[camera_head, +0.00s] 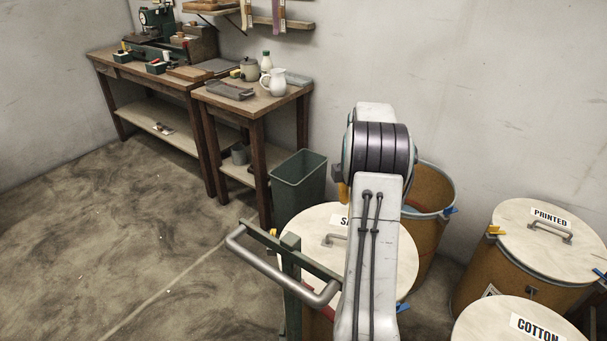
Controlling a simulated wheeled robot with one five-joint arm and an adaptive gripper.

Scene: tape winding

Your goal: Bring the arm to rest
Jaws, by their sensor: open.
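My white arm (375,250) rises from the bottom of the picture, right of the middle. It ends in a thick joint with dark bands (381,150), with a white link behind its top. My gripper does not show; the arm may be hiding it. A small dark part and a yellow patch show at the joint's left side, and I cannot tell what they belong to.
Lidded drums marked PRINTED (522,225) and COTTON (490,325) stand right. A lidded drum (305,225) and an open drum (438,190) stand around my arm. A green bin (298,185), a small table (285,100) and a workbench (105,66) stand left. The left floor is clear.

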